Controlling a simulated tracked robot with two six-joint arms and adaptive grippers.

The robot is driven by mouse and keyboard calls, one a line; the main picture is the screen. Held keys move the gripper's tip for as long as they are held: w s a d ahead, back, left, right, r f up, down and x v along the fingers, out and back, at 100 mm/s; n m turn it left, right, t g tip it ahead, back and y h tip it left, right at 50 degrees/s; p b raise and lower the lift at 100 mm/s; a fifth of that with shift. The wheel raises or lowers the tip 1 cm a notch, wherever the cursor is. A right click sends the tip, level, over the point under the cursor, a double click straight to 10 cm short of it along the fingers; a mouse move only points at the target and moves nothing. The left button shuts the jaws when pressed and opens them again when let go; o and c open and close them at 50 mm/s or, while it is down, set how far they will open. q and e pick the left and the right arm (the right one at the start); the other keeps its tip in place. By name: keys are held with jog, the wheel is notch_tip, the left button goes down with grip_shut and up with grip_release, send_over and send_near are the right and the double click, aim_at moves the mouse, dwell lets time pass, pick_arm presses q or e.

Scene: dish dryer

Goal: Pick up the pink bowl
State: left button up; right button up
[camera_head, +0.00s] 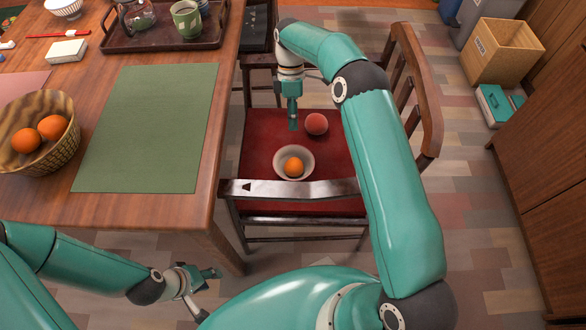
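A pale pinkish bowl (280,169) sits on the red seat of the wooden chair, with an orange (293,167) inside it. My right gripper (293,124) points down above the seat, on the far side of the bowl and apart from it. It holds nothing that I can see, and its finger gap is hidden at this angle. My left gripper (208,274) is low at the near side, beside the table and away from the bowl. It is too small to tell whether its fingers are apart.
A reddish round fruit (316,124) lies on the chair seat (258,135) right of my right gripper. The chair's armrest (290,189) runs along the near side of the bowl. The table (222,125) holds a green mat (150,125), a basket (62,150) of oranges and a tray (160,43).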

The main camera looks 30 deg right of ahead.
aim_at(295, 146)
jog(key=x, duration=0.3)
jog(key=shift+s+f, duration=0.15)
jog(key=shift+f, duration=0.2)
jog(key=x, duration=0.1)
jog(key=b+x, duration=0.1)
jog(key=x, duration=0.2)
jog(key=shift+d+b, duration=0.25)
jog(key=shift+b, duration=0.05)
jog(key=shift+s+a+f, duration=0.1)
jog(key=shift+s+f, duration=0.1)
jog(key=shift+f, duration=0.3)
grip_shut()
